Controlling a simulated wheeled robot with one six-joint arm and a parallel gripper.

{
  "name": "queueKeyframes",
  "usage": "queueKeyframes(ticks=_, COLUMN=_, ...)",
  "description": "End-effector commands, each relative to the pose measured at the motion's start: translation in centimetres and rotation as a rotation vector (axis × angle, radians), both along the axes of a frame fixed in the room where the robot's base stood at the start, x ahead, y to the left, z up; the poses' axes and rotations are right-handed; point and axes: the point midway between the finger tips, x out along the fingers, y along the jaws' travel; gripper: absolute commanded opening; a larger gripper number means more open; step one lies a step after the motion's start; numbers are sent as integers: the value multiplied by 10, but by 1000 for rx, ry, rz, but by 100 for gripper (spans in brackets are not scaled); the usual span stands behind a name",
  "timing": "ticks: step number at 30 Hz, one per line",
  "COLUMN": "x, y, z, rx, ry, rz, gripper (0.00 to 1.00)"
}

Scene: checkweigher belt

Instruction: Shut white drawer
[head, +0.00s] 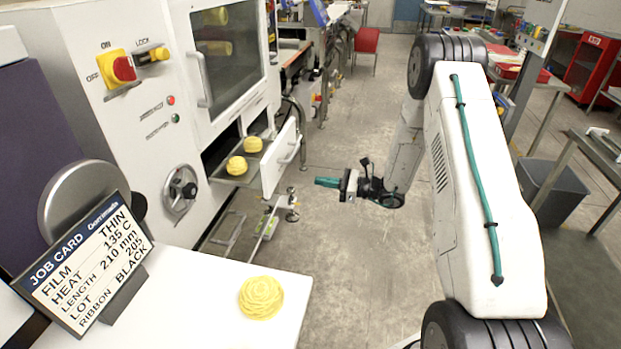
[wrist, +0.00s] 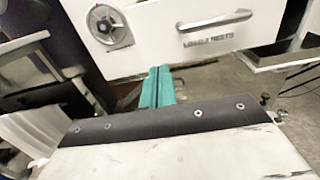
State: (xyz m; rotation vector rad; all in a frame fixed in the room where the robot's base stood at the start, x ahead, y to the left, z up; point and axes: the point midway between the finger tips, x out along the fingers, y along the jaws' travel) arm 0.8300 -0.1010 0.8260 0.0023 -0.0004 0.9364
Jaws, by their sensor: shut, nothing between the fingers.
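The white drawer (head: 281,160) stands pulled out from the white machine in the head view. Its front has a bar handle, and two yellow coiled pieces (head: 236,166) (head: 253,144) lie inside. The drawer front also shows in the wrist view (wrist: 240,38), with its handle above lettering that seems to read "LOOSE NESTS". My gripper (head: 325,182) has teal fingers, shut and empty. It is to the right of the drawer front in the head view, with the fingers pointing left and a visible gap between. The shut fingers (wrist: 157,88) also show in the wrist view, below the drawer front.
A white counter (head: 200,310) at the front left carries a job card (head: 85,265) and a yellow coiled piece (head: 261,297). A door with a window (head: 225,50) is above the drawer. Floor (head: 350,240) around my gripper is mostly clear. A grey bin (head: 552,190) stands at right.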

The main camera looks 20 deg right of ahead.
Motion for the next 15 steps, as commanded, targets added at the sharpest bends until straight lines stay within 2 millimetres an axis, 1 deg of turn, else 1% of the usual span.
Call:
queueKeyframes(ticks=1, x=5, y=12, z=0, rx=0, ry=0, rz=8, gripper=0)
queueKeyframes(ticks=9, x=38, y=61, z=0, rx=-1, ry=-2, rz=13, gripper=0)
queueKeyframes(ticks=15, x=60, y=90, z=0, rx=-2, ry=-1, rz=11, gripper=0)
